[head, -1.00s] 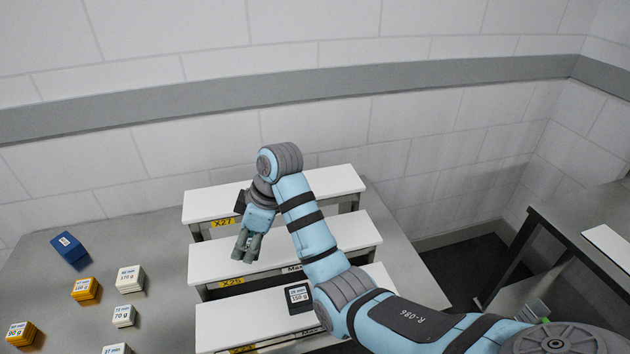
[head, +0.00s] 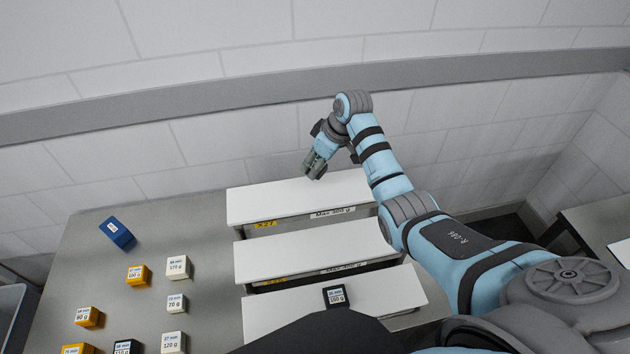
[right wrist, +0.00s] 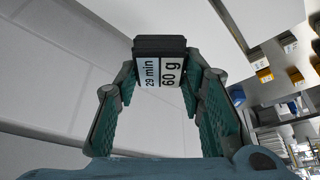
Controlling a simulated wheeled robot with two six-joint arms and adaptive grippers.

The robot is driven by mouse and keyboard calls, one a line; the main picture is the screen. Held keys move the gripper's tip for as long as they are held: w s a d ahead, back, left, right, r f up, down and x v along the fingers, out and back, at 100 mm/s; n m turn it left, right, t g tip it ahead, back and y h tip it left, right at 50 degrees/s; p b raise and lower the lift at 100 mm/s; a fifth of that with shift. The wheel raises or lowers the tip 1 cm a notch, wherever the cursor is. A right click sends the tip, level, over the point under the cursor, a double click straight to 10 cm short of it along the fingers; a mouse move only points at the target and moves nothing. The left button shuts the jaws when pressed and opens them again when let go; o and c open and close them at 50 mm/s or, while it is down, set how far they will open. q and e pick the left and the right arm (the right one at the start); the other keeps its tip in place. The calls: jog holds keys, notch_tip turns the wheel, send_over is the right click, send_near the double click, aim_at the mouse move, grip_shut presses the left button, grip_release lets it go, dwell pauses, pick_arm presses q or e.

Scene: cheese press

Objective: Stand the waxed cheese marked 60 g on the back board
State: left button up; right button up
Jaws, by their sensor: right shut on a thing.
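My right gripper (head: 314,166) is above the back board (head: 255,202), over its middle-right part. In the right wrist view its two green-padded fingers (right wrist: 165,95) are shut on a dark cheese (right wrist: 160,43) whose white label reads 29 min, 60 g. The cheese sits at the fingertips and shows clear of any surface there. In the head view the cheese can hardly be told from the gripper. The back board is a white raised shelf with a yellow X27 tag and a Max label, and looks empty. My left gripper is not in view.
The middle board (head: 265,260) looks empty. The front board (head: 385,290) bears a black block (head: 336,296) marked 150 g. Several labelled blocks stand at left on the grey table (head: 215,230), with a blue block (head: 117,232). The wall (head: 230,150) rises behind.

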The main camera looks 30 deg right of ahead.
send_over(310, 189)
jog(key=s, duration=0.1)
jog(key=f, duration=0.4)
jog(key=shift+s+d+f, duration=0.15)
jog(key=shift+d+f, duration=0.15)
jog(key=shift+d, duration=0.1)
jog(key=f, duration=0.2)
jog(key=f+b, duration=0.1)
jog(key=f, duration=0.1)
jog(key=shift+w+a+f, duration=0.1)
jog(key=shift+w+f, duration=0.1)
jog(key=shift+f, duration=0.05)
jog(key=shift+s+r, duration=0.2)
jog(key=shift+s, duration=0.15)
jog(key=shift+f, duration=0.2)
jog(key=o, duration=1.1)
jog(key=shift+w+f, duration=0.1)
jog(key=shift+w, duration=0.1)
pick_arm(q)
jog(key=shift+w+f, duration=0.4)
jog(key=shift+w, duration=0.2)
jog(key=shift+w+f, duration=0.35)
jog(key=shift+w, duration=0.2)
pick_arm(e)
jog(key=shift+o, duration=0.2)
